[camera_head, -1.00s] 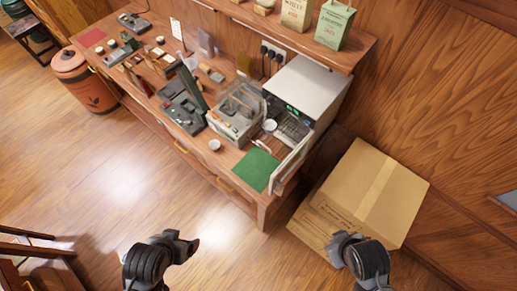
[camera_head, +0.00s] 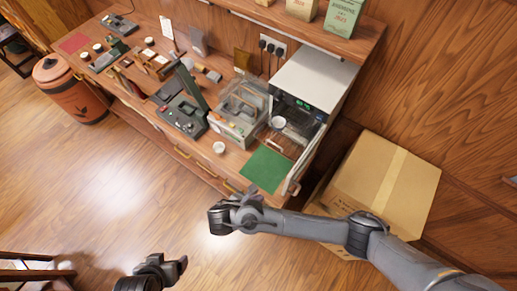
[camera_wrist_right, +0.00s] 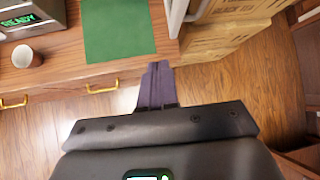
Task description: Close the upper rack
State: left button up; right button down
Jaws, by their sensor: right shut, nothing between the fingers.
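The white-topped machine (camera_head: 318,75) stands at the right end of the counter, its door (camera_head: 303,165) swung open to the front. Inside is a dark wire rack (camera_head: 300,122), with a small white bowl (camera_head: 278,122) at its left. A pale handle bar (camera_head: 274,145) shows at the front of the opening. I cannot tell the upper rack from a lower one. My right gripper (camera_head: 247,191) is shut and empty, in front of the counter edge and apart from the machine. Its fingers (camera_wrist_right: 156,86) point toward the counter. My left gripper (camera_head: 180,265) is low in front; its jaws are unclear.
A green mat (camera_head: 265,168) lies before the machine, and a small cup (camera_head: 219,147) stands left of it. A clear-lidded box (camera_head: 237,125) stands left of the machine. A cardboard box (camera_head: 385,185) sits on the floor at right. The floor in front is open.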

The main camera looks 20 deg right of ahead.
jog(key=w+r+t, duration=0.2)
jog(key=w+r, duration=0.5)
jog(key=w, duration=0.2)
jog(key=w+d+f+p, duration=0.3)
jog(key=w+d+f, duration=0.2)
jog(key=w+d, duration=0.2)
jog(key=shift+d+f+h, duration=0.2)
jog(key=shift+d+h, duration=0.1)
jog(key=shift+d, duration=0.85)
jog(key=shift+w, duration=0.1)
